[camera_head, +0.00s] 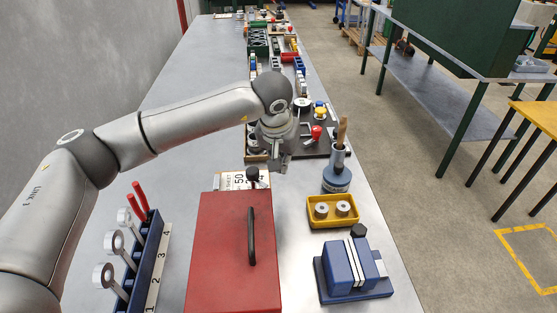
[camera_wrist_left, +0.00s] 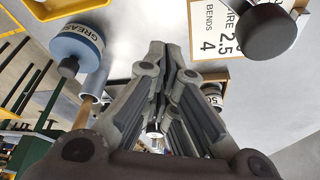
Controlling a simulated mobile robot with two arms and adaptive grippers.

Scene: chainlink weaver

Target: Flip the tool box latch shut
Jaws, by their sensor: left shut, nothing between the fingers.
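The red tool box (camera_head: 222,262) lies on the bench in the front middle of the head view, its lid down and a black handle (camera_head: 251,236) on top. A black knob (camera_head: 253,174), which looks like the latch's end, stands at the box's far edge. In the left wrist view a large black knob (camera_wrist_left: 262,32) shows at the upper right. My left gripper (camera_head: 281,168) is shut and empty, pointing down just right of the knob and apart from it. Its closed fingers fill the middle of the left wrist view (camera_wrist_left: 160,50). The latch's lower part is hidden.
A blue grease pot (camera_head: 337,179) with a brush stands right of the gripper. A yellow tray (camera_head: 333,212) and a blue vise-like block (camera_head: 350,270) sit right of the box. A blue numbered rack (camera_head: 148,262) with rollers stands left. A printed card (camera_head: 232,181) lies behind the box.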

